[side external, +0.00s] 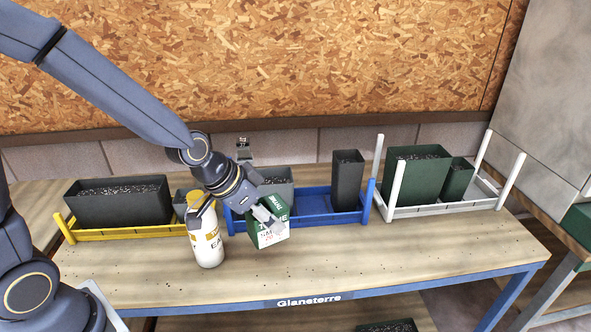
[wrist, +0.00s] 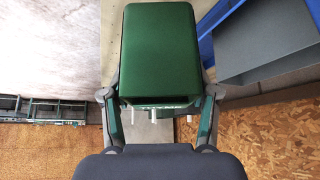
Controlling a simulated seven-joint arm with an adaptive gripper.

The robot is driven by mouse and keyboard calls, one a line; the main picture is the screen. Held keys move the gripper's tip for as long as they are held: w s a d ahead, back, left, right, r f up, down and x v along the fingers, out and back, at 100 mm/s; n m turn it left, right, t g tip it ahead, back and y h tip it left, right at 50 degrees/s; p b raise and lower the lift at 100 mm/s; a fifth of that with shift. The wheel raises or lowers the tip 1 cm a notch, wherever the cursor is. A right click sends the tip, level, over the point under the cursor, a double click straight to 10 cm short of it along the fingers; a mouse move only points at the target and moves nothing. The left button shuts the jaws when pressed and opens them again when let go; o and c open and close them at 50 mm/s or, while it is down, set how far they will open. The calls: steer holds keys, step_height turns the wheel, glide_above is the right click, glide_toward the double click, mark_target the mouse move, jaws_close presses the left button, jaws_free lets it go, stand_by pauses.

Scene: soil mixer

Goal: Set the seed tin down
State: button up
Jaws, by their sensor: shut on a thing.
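The seed tin (side external: 273,236) is a small green and white box with printed lettering, in front of the blue tray in the side view. It looks tilted there. My gripper (side external: 268,219) is shut on it, with one finger across its near face. In the wrist view the tin's plain green face (wrist: 158,45) fills the space between the two fingers (wrist: 160,85). The tin's underside is hidden, and I cannot tell whether it touches the bench.
A white bottle with a yellow top (side external: 207,246) stands close left of the tin. Behind are a yellow tray (side external: 125,234), a blue tray (side external: 318,221) and a white tray (side external: 440,209), holding planters. The bench front (side external: 400,262) is clear.

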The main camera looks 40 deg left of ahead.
steer(key=w+f, duration=0.3)
steer(key=w+d+f, duration=0.1)
steer(key=w+f, duration=0.2)
steer(key=shift+w+d+f, duration=0.15)
steer(key=shift+w+f, duration=0.05)
steer(key=shift+w, duration=0.1)
steer(key=shift+w+f, duration=0.2)
steer(key=shift+f, duration=1.55)
steer(key=shift+f, duration=0.15)
steer(key=o, duration=1.2)
